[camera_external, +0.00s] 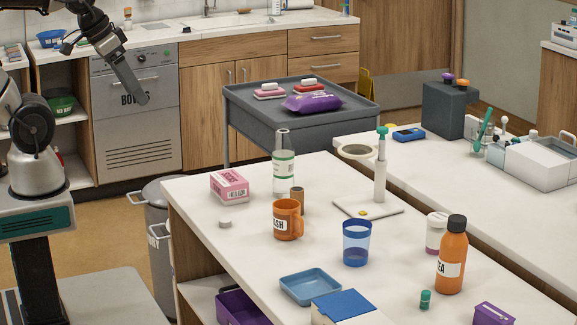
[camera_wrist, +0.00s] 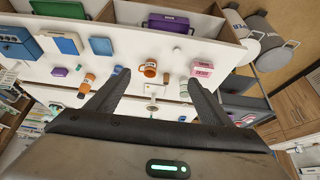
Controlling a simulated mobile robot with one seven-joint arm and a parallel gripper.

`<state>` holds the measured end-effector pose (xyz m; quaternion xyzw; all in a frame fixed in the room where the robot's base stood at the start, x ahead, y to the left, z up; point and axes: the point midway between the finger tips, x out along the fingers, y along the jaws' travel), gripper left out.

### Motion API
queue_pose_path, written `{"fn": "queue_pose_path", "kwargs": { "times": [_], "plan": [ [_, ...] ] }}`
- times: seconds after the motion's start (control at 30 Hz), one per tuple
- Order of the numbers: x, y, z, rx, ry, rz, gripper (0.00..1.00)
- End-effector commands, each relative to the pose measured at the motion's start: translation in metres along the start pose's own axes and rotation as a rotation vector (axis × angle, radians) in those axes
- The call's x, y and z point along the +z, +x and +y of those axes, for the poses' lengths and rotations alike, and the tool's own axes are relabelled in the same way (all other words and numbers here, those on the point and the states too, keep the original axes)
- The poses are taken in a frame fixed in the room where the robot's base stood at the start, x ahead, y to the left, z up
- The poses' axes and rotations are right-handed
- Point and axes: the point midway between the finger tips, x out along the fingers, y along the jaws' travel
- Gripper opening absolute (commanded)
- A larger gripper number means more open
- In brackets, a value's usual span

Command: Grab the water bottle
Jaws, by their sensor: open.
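A clear bottle (camera_external: 284,172) with a white and green label stands upright on the white table, behind the orange mug (camera_external: 287,220) and beside a pink box (camera_external: 229,186). My gripper (camera_external: 140,98) is high at the upper left, well away from the bottles. In the wrist view its fingers (camera_wrist: 158,80) are spread and empty.
A brown cylinder (camera_external: 298,200) stands close to the clear bottle. A grey cart (camera_external: 243,102) and a bin (camera_external: 157,210) flank the table.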

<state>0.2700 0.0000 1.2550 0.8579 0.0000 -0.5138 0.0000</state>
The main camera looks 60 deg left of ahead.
Motion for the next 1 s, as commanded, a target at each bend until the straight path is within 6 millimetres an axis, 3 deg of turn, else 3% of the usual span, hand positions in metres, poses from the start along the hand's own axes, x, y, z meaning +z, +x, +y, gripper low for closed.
{"fn": "queue_pose_path", "kwargs": {
  "times": [0.3, 0.37, 0.47, 0.57, 0.7, 0.8, 1.0],
  "plan": [
    [-0.001, 0.001, -0.001, -0.001, 0.005, 0.002, 0.68],
    [-0.006, 0.008, -0.003, -0.004, 0.03, 0.011, 0.68],
    [-0.028, 0.033, -0.015, -0.021, 0.145, 0.055, 0.68],
    [-0.065, 0.078, -0.039, -0.076, 0.36, 0.129, 0.68],
    [-0.12, 0.151, -0.087, -0.231, 0.763, 0.226, 0.68],
    [-0.149, 0.201, -0.121, -0.379, 1.073, 0.26, 0.68],
    [-0.179, 0.298, -0.176, -0.723, 1.737, 0.225, 0.68]
  ]
}}
